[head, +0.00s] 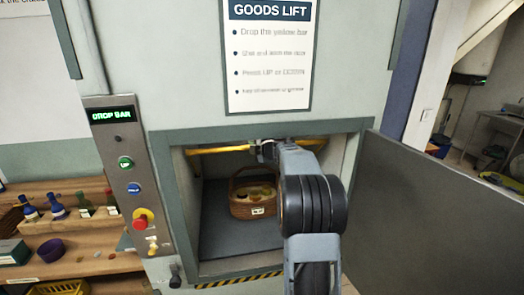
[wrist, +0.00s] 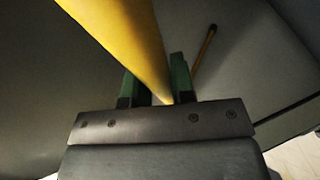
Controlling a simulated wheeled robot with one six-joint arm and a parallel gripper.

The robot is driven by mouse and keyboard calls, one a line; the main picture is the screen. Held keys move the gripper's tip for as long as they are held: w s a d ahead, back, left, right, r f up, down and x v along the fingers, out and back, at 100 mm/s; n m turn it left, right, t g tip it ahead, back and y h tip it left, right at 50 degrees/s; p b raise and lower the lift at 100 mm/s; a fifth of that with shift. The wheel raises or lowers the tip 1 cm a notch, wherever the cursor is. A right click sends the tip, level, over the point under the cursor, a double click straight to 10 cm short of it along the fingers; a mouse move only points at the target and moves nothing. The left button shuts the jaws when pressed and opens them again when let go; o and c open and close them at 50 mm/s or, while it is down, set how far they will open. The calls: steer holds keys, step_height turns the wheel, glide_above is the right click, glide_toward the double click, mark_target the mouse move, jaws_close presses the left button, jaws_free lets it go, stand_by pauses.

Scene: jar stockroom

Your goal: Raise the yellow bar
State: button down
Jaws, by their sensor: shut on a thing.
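The yellow bar (head: 222,149) runs across the upper part of the goods lift opening in the head view. My gripper is at the bar near the middle of the opening, largely hidden behind my arm in that view. In the wrist view the yellow bar (wrist: 122,35) passes between the two green fingers of my gripper (wrist: 158,85), which are shut on it.
A wicker basket (head: 253,204) with yellowish contents stands on the lift floor (head: 214,240) below the bar. The lift door (head: 440,205) stands open at right. A control panel (head: 130,180) at left has a display reading "DROP BAR". A shelf (head: 75,245) with bottles is farther left.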

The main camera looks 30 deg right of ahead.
steer(key=shift+r, duration=0.3)
steer(key=c, duration=1)
jaws_free()
steer(key=shift+w+a+f, duration=0.1)
steer(key=shift+w, duration=0.05)
steer(key=shift+o, duration=0.2)
steer(key=s+f+b+v, duration=0.1)
steer(key=f+b+v, duration=0.2)
steer(key=v, duration=1.3)
steer(key=shift+s+b, duration=0.3)
steer(key=shift+b, duration=0.35)
steer(key=shift+f, duration=0.15)
